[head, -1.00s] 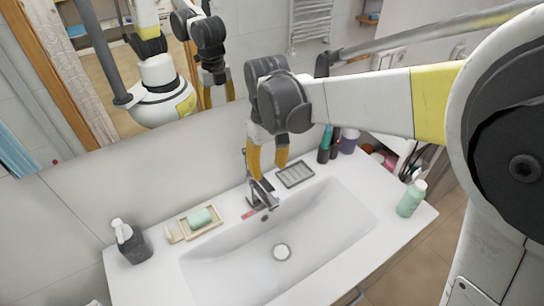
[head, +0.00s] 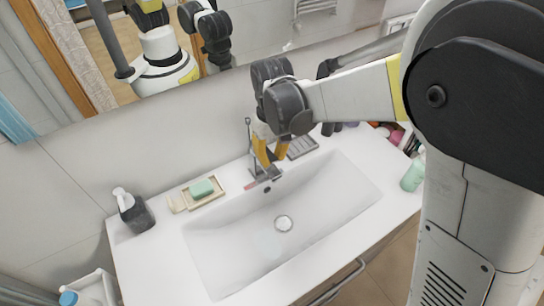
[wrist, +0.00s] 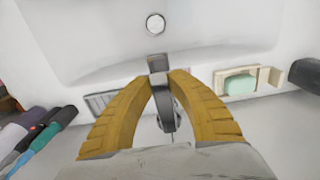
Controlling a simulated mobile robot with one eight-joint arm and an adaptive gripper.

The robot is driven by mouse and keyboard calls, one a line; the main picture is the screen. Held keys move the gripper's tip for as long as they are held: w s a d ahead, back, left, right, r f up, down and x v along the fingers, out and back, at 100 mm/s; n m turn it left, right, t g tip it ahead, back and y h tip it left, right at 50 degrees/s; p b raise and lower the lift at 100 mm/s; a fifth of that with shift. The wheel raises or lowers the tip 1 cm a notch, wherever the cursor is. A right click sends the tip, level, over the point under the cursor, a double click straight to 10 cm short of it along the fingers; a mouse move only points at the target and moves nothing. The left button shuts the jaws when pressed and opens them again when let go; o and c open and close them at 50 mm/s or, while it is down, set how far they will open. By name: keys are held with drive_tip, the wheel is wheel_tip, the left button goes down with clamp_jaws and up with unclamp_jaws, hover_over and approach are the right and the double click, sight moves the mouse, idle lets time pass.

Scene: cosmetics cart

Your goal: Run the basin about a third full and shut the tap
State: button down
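The white basin (head: 330,205) is set in a white counter, with a round drain (head: 284,223) in its floor. A faint pale-blue patch shows left of the drain; I cannot tell whether it is water. No clear stream shows. The grey tap (head: 262,174) stands at the basin's back edge, partly hidden by my gripper (head: 270,165), which points down over it. In the wrist view, the yellow fingers (wrist: 167,75) lie on either side of the tap's dark lever (wrist: 166,108), with the spout (wrist: 156,62) beyond their tips. Whether they touch the tap is unclear.
A green soap bar (head: 201,188) sits in a dish left of the tap, and a dark pump bottle (head: 135,212) stands further left. A dark slotted tray (head: 302,147) lies right of the tap. A pale green bottle (head: 413,175) is at the right edge, partly behind my arm.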

sight(270, 155)
drive_tip(key=r+g+h, duration=0.1)
drive_tip(key=r+g, duration=0.1)
drive_tip(key=w+r+g+h, duration=0.1)
drive_tip(key=shift+a+r+h+p, duration=0.1)
drive_tip(key=shift+a+h+p, duration=0.2)
drive_tip(key=shift+a+p, duration=0.05)
idle(0.3)
drive_tip(key=c, duration=1.2)
unclamp_jaws()
wheel_tip(270, 155, up, 10)
